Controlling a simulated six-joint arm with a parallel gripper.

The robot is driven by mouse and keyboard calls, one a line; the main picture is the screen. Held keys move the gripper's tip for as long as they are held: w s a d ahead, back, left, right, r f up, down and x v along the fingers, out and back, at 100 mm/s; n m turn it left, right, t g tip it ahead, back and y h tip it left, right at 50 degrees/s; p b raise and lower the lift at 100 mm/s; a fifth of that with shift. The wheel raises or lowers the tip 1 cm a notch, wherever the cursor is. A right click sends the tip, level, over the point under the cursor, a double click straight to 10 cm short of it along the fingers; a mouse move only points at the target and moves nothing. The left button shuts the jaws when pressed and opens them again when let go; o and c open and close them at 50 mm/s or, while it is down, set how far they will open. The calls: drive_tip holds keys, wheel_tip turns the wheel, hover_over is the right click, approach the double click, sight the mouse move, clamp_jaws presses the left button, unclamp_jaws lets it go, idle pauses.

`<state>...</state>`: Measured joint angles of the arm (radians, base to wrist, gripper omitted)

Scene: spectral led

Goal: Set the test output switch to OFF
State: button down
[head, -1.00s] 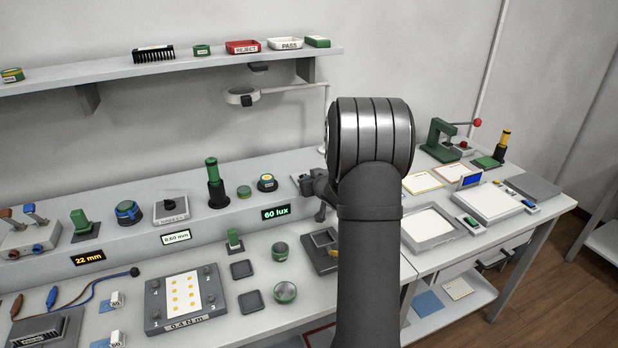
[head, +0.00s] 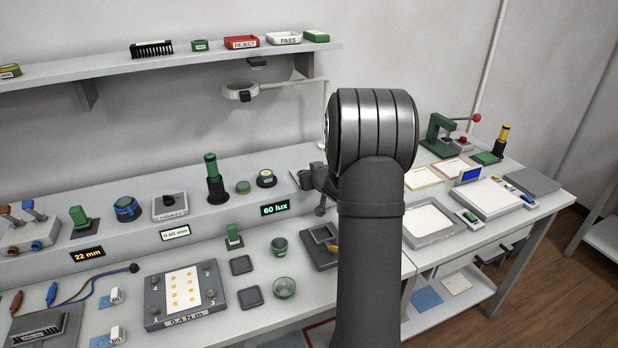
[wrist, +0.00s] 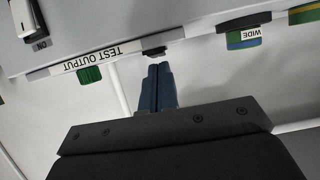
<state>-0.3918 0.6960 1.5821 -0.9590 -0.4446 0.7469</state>
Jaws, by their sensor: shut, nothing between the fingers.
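In the wrist view, which looks upside down, a TEST OUTPUT label (wrist: 97,56) runs along the edge of a pale grey surface. A white rocker switch in a dark frame (wrist: 27,19) sits at the upper left, with an ON marking beside it. Which way the rocker is tipped is hard to tell. My gripper (wrist: 157,68) has its blue fingers together and empty, to the right of the switch and apart from it. In the head view I cannot make out the switch, and my arm hides most of the gripper.
In the wrist view, a small black piece (wrist: 153,52) lies just beyond the fingertips. A green ribbed piece (wrist: 89,75) and a roll marked WIDE (wrist: 243,36) are nearby. In the head view, a magnifier lamp (head: 240,91) hangs behind the bench, left of my arm.

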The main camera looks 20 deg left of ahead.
drive_tip(key=r, duration=0.3)
drive_tip(key=shift+s+d, duration=0.25)
drive_tip(key=s+d, duration=0.7)
drive_tip(key=shift+r, duration=0.3)
drive_tip(key=x, duration=0.7)
drive_tip(key=r+x, duration=0.1)
drive_tip(key=x, duration=0.3)
drive_tip(key=shift+w+a, duration=0.2)
drive_tip(key=shift+a, duration=0.05)
drive_tip(key=shift+w+f, duration=0.1)
drive_tip(key=shift+f, duration=0.7)
